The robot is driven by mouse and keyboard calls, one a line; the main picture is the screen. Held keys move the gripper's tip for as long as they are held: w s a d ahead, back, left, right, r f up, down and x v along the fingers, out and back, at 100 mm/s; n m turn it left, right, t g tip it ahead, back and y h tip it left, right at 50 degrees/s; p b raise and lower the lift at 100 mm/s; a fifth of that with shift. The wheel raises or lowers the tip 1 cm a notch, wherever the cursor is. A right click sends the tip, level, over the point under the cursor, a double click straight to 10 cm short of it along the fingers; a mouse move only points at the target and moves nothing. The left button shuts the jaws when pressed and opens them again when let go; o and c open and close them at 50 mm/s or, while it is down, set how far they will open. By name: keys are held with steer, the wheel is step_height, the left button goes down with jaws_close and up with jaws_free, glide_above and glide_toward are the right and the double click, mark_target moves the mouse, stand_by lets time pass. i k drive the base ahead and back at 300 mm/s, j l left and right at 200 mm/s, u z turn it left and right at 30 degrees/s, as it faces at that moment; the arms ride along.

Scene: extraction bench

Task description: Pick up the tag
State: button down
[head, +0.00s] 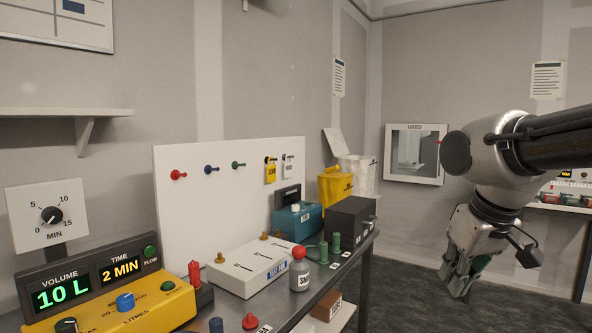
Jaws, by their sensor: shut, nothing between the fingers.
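A yellow tag (271,171) and a white tag (288,168) hang side by side near the right end of an upright white board (210,205) behind the bench. Their lettering is too small to read. I cannot tell which one is the task's tag. My gripper (459,287) is at the right of the head view, pointing down over the floor, well to the right of the bench and apart from both tags. Its fingers are shut and hold nothing.
Open floor (410,258) lies between bench and gripper.

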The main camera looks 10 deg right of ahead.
mark_target(271, 169)
steer(key=i+l+u, duration=0.1)
steer(key=u, duration=0.25)
steer(key=l+u, duration=0.15)
steer(key=u, duration=0.15)
steer(key=i+l+u, duration=0.1)
steer(key=u, duration=0.25)
steer(key=i+l+u, duration=0.15)
steer(key=l, duration=0.55)
steer(key=i+l+u, duration=0.15)
steer(key=l, duration=0.55)
steer(key=l+u, duration=0.15)
steer(key=l, duration=0.55)
